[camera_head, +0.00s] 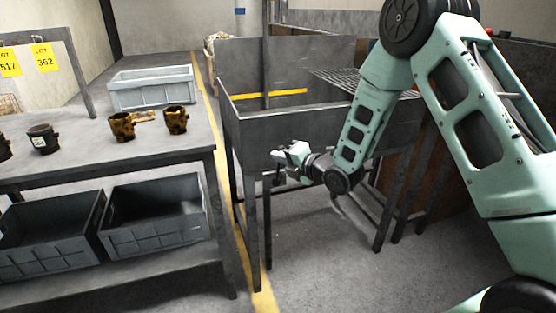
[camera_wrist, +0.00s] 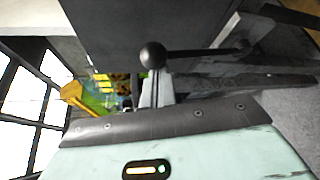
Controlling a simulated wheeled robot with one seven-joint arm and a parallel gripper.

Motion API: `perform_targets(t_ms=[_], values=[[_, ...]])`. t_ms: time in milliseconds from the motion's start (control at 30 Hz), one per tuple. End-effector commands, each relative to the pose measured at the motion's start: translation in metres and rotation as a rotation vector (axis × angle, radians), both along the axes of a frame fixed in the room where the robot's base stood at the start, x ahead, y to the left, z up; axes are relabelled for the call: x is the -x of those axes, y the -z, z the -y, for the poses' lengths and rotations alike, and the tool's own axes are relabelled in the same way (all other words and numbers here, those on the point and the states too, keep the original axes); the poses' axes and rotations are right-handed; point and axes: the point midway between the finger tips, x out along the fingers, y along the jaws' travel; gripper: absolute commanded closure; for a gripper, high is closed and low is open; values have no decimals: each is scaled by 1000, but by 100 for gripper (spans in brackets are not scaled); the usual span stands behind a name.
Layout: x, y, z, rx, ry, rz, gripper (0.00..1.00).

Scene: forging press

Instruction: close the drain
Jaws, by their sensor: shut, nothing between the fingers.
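The grey metal tank (camera_head: 310,130) stands on legs in the middle of the head view. In the wrist view, a lever with a round black knob (camera_wrist: 153,55) and a dark rod runs to the right beside a grey metal face, which looks like the tank's. I take it for the drain handle; the drain opening is hidden. My gripper (camera_head: 279,172) is low at the tank's front, below its rim. It is shut and empty. Its grey fingers (camera_wrist: 156,92) show close to the knob in the wrist view; I cannot tell whether they touch it.
A workbench (camera_head: 170,150) stands to the left with several brown and black mug-like parts and a grey crate (camera_head: 152,90) on top. Two dark bins (camera_head: 155,213) sit on its lower shelf. A wire rack (camera_head: 345,78) lies over the tank's right side. Floor in front is clear.

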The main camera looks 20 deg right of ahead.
Motion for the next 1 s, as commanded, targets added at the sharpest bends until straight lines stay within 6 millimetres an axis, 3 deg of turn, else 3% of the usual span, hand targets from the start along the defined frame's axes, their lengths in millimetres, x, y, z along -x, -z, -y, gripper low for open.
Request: perform_targets(t_ms=[267,1000], values=[[-1,5,19,-128,5,4,100],[0,40,94,-789,4,2,100]])
